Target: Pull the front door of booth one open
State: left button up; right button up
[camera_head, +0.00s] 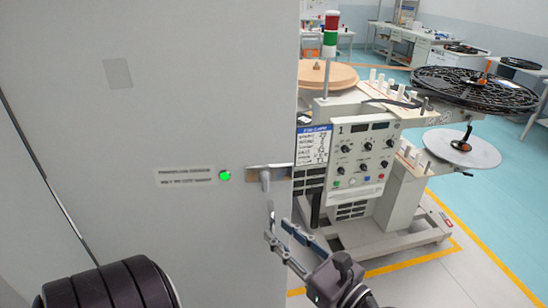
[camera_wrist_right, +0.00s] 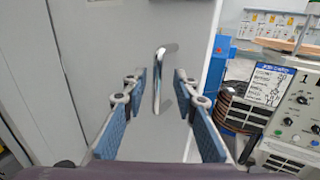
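The grey front door (camera_head: 130,140) of the booth fills the left of the head view and looks shut. Its metal lever handle (camera_head: 266,178) sits near the door's right edge, pointing down, with a label and a green light (camera_head: 224,176) to its left. My right gripper (camera_head: 279,230) is open and empty, just below the handle in the head view. In the right wrist view, the handle (camera_wrist_right: 158,78) shows ahead between the two spread blue-padded fingers; I cannot tell how far beyond the tips it is. My left gripper is out of view.
A rewind machine marked 1 (camera_head: 360,155) with a control panel, reels and a red-green lamp tower stands right of the booth. Yellow floor lines (camera_head: 410,260) run around it. Blue floor lies open at the right. Workbenches stand at the back.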

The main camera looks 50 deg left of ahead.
jog(key=d, duration=0.8)
jog(key=shift+d, duration=0.4)
